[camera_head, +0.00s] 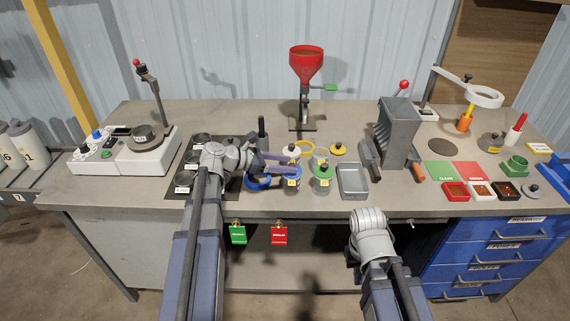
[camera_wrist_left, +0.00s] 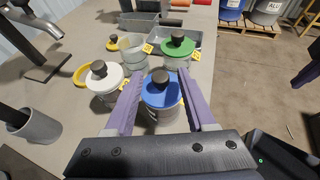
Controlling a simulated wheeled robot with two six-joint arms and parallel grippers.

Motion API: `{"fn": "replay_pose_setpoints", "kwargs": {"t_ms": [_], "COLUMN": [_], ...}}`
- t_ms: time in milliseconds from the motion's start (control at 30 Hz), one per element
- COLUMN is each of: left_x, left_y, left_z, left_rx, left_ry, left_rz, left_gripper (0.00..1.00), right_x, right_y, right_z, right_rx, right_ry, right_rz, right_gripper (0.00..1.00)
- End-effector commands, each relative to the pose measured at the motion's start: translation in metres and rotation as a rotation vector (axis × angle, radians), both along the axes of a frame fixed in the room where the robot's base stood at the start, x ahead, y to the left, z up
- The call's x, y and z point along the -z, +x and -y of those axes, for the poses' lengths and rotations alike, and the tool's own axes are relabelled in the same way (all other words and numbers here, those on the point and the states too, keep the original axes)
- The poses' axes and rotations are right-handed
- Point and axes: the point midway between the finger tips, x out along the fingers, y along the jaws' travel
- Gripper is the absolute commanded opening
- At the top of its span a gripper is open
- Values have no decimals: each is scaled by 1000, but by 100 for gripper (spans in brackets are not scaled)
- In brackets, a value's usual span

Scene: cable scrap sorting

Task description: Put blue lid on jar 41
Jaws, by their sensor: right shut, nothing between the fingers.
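The blue lid (camera_wrist_left: 162,96) has a black knob and sits on a clear jar (camera_wrist_left: 165,116); in the head view it is partly hidden beside the fingers. My left gripper (camera_wrist_left: 161,76) is open, its purple fingers on either side of the lid and apart from the knob; in the head view it reaches in from the left (camera_head: 279,163). I cannot read the number on the jar's yellow label. My right arm's wrist shows at the table's front edge, but its fingers are not visible.
A green-lidded jar (camera_head: 322,172) stands just right, a white-lidded jar (camera_wrist_left: 105,79) beside the left finger. An open clear jar (camera_wrist_left: 132,47) and a yellow ring (camera_wrist_left: 86,74) are behind. A metal tray (camera_head: 353,180) lies right; a blue ring (camera_head: 258,184) lies left.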

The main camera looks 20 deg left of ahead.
Motion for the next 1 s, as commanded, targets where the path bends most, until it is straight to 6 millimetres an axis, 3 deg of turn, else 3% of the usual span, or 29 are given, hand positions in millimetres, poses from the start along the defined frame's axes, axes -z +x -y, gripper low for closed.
{"fn": "replay_pose_setpoints", "kwargs": {"t_ms": [333, 733, 1000], "left_x": [-2, -26, -30], "left_y": [-2, -33, -42], "left_z": [-3, -47, -59], "left_rx": [-1, -2, 0], "left_ry": [0, 0, 0], "left_rz": [0, 0, 0], "left_gripper": [62, 62, 62], "right_x": [-2, -26, -30], "right_y": [0, 0, 0], "right_z": [0, 0, 0], "right_rx": [0, 0, 0], "right_ry": [0, 0, 0], "right_rz": [0, 0, 0], "right_gripper": [0, 0, 0]}}
